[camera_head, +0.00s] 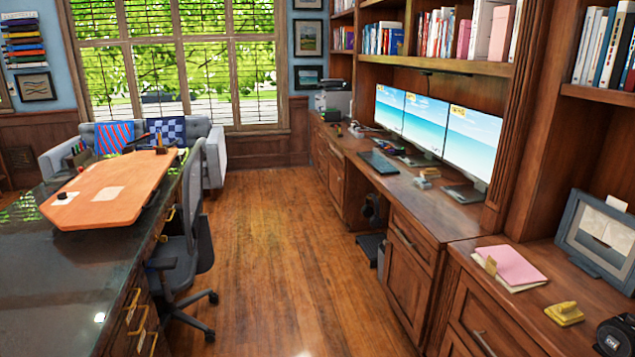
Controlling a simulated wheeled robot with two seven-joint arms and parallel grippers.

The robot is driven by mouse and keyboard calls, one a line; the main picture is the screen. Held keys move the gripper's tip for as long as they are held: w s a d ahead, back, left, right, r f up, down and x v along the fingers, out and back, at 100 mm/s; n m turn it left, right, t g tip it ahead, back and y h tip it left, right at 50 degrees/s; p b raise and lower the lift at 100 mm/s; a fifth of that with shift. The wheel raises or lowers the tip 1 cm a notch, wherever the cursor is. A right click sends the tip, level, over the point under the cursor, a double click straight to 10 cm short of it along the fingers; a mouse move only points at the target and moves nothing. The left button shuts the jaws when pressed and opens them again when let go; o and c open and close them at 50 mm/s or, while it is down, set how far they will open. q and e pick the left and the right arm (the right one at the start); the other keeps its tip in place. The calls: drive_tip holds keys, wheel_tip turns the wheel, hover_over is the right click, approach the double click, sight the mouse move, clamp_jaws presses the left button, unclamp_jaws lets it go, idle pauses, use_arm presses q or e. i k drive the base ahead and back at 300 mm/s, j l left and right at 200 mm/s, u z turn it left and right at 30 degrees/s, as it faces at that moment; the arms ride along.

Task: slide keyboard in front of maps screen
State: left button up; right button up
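A dark keyboard (379,162) lies on the wooden desk (400,185) at right of centre, near the desk's front edge. Several monitors stand side by side behind it: a left screen (389,106), a middle screen (425,122) and a right screen (470,143). All show a blue sea or beach picture with a small yellow patch. I cannot make out a map on any of them. The keyboard is in front of the left screen, apart from its stand. Neither of my grippers is in view.
Small items (428,173) lie on the desk right of the keyboard. A pink folder (511,265), a yellow object (564,312) and a picture frame (600,237) are nearer. An office chair (185,255) stands left; the wood floor (280,260) between is clear.

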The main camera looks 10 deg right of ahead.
sight(372, 159)
drive_tip(key=i+z, duration=0.1)
drive_tip(key=i, duration=2.25)
drive_tip(key=i+j+z, duration=0.15)
drive_tip(key=i+z, duration=0.3)
drive_tip(key=i, duration=0.2)
drive_tip(key=i+j+z, duration=0.4)
drive_tip(key=i, duration=0.25)
drive_tip(key=i+j+z, duration=0.45)
drive_tip(key=i+j, duration=0.15)
drive_tip(key=i+j+z, duration=0.4)
drive_tip(key=j, duration=0.35)
drive_tip(key=i+l, duration=0.05)
